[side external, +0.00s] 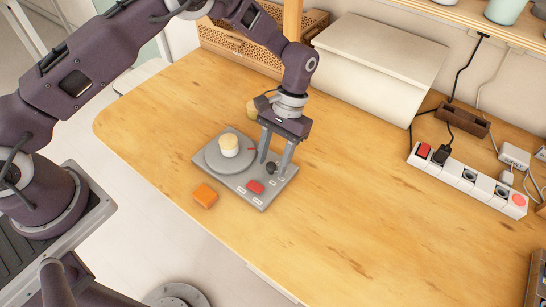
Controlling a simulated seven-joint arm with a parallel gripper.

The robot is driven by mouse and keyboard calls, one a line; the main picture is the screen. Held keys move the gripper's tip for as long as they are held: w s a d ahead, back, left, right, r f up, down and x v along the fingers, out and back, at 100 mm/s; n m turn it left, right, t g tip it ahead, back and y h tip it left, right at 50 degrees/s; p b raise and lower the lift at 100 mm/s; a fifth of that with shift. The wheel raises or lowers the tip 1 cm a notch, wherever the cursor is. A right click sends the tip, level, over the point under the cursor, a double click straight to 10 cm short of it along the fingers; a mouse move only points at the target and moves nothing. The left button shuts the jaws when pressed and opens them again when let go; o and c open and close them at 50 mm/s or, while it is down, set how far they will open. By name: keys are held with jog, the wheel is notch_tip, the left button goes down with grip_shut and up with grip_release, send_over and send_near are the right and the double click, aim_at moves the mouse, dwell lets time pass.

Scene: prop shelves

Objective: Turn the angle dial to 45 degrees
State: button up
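A flat grey device (264,202) lies on the wooden table. It carries a round grey turntable (213,160) with a cream-topped white cylinder (229,145) standing on it, a red button (255,187) and a small dark knob (271,168), which may be the angle dial. Its markings and angle are too small to read. My gripper (273,166) points down over the device's right part. Its two fingers are spread apart, with the knob low between them. I cannot tell whether either finger touches it.
An orange block (205,195) lies left of the device. A yellowish object (252,108) sits behind my gripper, partly hidden. A power strip (465,178) with plugs and cords is at the right. A wicker box (240,48) and a pale board (375,70) stand behind. The front right table is clear.

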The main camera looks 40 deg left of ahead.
jog(key=v, duration=0.7)
jog(key=shift+w+r, duration=0.1)
jog(key=s+a+r+t, duration=0.2)
jog(key=s+a+r, duration=0.1)
jog(key=r, duration=0.5)
jog(key=s+a+r+t, duration=0.1)
jog(key=s+a+r, duration=0.2)
jog(key=r, duration=0.4)
jog(key=s+a+r+t, duration=0.2)
jog(key=s+r, duration=0.1)
jog(key=r, duration=0.5)
jog(key=s+a+t, duration=0.2)
jog(key=s, duration=0.6)
jog(key=s+a+t, duration=0.3)
jog(key=s, duration=0.5)
jog(key=shift+s+a+r, duration=0.3)
jog(key=shift+s+a, duration=0.05)
jog(key=shift+s, duration=0.05)
